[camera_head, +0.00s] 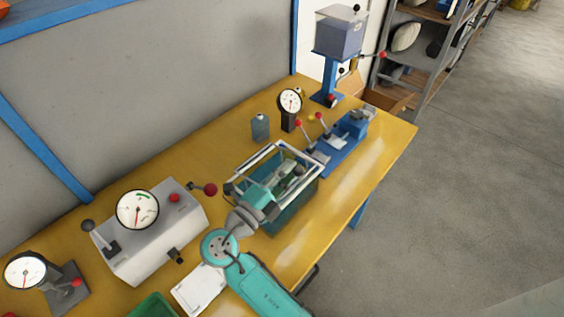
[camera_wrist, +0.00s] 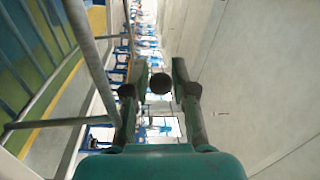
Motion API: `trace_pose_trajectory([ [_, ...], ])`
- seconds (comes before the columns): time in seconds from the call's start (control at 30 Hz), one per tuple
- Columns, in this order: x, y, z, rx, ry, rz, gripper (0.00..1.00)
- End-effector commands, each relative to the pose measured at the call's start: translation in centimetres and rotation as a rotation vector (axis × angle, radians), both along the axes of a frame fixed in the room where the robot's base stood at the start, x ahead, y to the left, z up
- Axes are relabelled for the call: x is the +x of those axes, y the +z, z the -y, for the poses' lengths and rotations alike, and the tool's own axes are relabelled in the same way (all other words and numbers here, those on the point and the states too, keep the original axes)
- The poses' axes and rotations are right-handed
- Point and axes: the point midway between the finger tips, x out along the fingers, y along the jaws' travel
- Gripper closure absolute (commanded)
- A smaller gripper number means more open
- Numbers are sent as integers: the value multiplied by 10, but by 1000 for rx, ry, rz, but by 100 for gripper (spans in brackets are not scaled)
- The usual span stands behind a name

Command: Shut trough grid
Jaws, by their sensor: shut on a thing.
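The trough (camera_head: 292,213) is a teal, see-through box on the yellow bench, with grey and dark items inside. Pale bars of the grid (camera_head: 262,160) show around its top. In the wrist view, grey grid bars (camera_wrist: 92,62) run close along the left side. My gripper (camera_head: 250,205) is at the near left side of the trough and partly covers it. In the wrist view, my gripper (camera_wrist: 158,82) has its two fingers on either side of a dark round knob (camera_wrist: 160,83) and is shut on it. The grid's exact tilt is hard to tell.
A white sheet (camera_head: 200,289) lies near my arm. The bench's right strip is clear.

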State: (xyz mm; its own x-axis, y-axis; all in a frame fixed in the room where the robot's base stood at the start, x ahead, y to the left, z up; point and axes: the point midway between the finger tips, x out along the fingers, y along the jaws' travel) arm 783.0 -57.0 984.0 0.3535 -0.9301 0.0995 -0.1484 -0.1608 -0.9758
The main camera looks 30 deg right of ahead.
Motion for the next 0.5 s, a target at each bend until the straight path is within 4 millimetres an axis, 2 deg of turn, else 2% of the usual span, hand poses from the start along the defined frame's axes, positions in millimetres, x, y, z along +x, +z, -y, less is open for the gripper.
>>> trace_pose_trajectory([
  [0.03, -12, 0, 6, -8, -31, 2, 100],
  [0.5, -16, -10, 9, -8, -35, 1, 100],
])
